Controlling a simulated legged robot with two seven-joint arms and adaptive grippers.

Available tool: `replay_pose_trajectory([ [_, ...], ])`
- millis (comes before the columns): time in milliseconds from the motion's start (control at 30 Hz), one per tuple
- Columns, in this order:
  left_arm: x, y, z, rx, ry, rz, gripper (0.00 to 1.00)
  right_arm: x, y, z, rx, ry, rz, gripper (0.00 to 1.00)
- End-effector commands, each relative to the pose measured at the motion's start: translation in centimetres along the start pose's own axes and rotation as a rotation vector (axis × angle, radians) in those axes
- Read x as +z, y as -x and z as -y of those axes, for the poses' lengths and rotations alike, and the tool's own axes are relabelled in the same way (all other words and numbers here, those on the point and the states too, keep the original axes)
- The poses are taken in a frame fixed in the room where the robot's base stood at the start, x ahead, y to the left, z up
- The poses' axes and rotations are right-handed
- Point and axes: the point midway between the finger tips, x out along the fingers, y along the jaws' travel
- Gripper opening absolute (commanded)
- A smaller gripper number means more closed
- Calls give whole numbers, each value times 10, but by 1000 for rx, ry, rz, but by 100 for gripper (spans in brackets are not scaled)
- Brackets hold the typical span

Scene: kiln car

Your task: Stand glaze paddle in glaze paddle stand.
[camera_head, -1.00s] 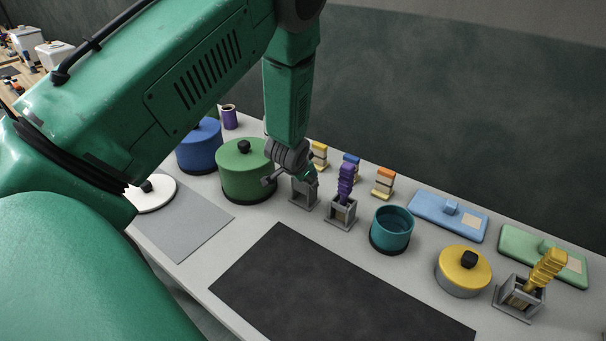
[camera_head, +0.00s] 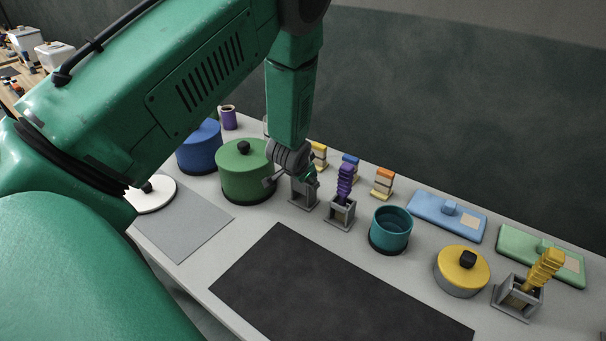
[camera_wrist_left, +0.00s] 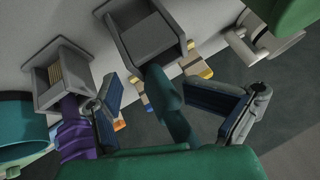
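A teal glaze paddle (camera_wrist_left: 172,108) shows in the left wrist view, its far end at the mouth of a grey box-shaped stand (camera_wrist_left: 147,40). I cannot tell how deep it sits. It lies between the two blue-padded fingers of my left gripper (camera_wrist_left: 165,100), which are spread wide with a gap on both sides. In the head view my left gripper (camera_head: 288,180) is just above the same grey stand (camera_head: 303,194), and the paddle is mostly hidden. My right gripper is in neither view.
A purple paddle (camera_head: 344,182) stands in another grey stand close on the right. A green lidded pot (camera_head: 245,178) is close on the left. A teal pot (camera_head: 391,230), yellow-lidded pot (camera_head: 462,270) and yellow paddle (camera_head: 545,268) stand further right. The dark mat (camera_head: 335,300) is clear.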

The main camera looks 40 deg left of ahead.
Motion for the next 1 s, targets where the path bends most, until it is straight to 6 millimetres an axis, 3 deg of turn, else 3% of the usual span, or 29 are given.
replay_pose_trajectory([
  [1000,4,2,1,2,-1,1,71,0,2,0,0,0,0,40],
])
